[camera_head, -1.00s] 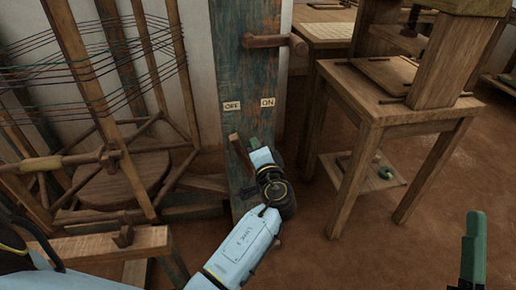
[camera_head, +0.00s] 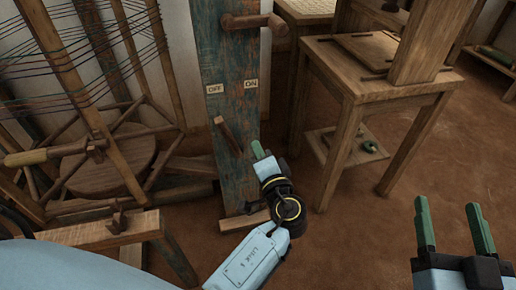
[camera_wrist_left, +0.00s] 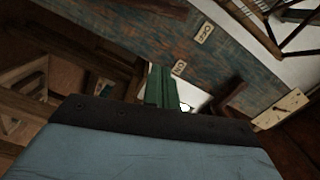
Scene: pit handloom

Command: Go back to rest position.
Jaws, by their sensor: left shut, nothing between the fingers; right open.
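My left gripper (camera_head: 258,149) is shut and empty, its green fingers together in front of the blue weathered post. It also shows in the left wrist view (camera_wrist_left: 159,86), fingers closed against each other. The post (camera_head: 237,130) bears an OFF label (camera_head: 215,89) and an ON label (camera_head: 251,84). A wooden lever (camera_head: 227,134) sticks out below the labels, to the left of my left fingertips and apart from them in the head view. My right gripper (camera_head: 454,222) is open and empty at the lower right, its two green fingers pointing up, over the brown floor.
A wooden stand with a thread-wound frame (camera_head: 120,165) is at the left, with a low bench (camera_head: 100,232) before it. A wooden table (camera_head: 375,90) stands at the right. A peg (camera_head: 253,21) juts from the post's top. The floor (camera_head: 360,230) between the grippers is clear.

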